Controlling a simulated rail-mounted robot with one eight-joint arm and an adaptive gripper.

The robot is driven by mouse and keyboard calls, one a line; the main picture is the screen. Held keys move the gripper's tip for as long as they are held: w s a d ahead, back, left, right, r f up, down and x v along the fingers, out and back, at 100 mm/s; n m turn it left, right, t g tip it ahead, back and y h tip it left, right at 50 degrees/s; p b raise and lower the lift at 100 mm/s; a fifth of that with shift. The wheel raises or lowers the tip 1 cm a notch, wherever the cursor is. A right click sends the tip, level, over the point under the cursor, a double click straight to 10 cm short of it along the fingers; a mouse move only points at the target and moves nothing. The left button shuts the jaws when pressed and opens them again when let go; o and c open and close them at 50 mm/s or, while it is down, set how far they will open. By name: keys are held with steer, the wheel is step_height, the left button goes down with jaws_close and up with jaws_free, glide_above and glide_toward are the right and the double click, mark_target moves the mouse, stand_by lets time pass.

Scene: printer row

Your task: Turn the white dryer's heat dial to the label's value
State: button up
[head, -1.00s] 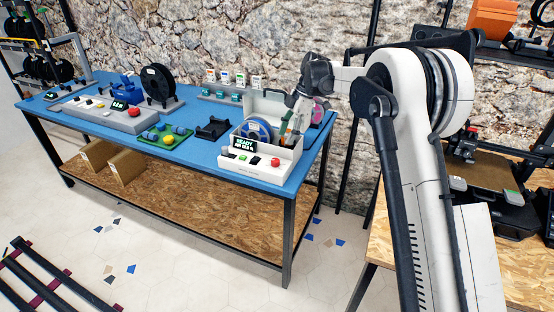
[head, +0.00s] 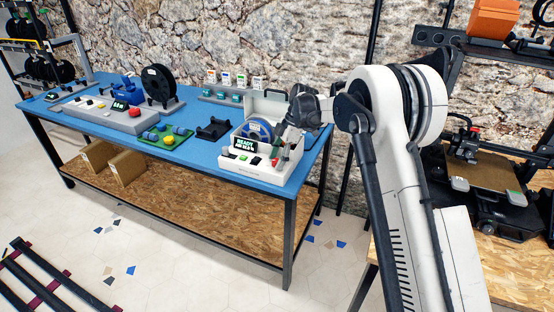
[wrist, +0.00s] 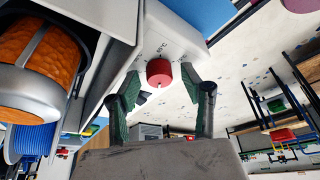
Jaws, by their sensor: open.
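The white dryer (head: 262,178) stands at the right end of the blue table with its lid raised, a blue spool (head: 257,131) inside. Its front display (head: 243,144) reads READY above a smaller line I cannot read surely. The red heat dial (head: 275,162) is on its front right; it also shows in the wrist view (wrist: 158,72), with small temperature printing beside it. My gripper (wrist: 160,78) is open, its green-padded fingertips on either side of the dial with small gaps showing. In the head view my gripper (head: 283,150) is at the dryer's right side.
In the wrist view an orange roll (wrist: 32,40) and a blue spool (wrist: 32,140) are close at left. A green tray (head: 165,139), a black stand (head: 212,129) and a grey panel (head: 110,117) lie left of the dryer. A printer (head: 490,190) stands right.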

jaws_close()
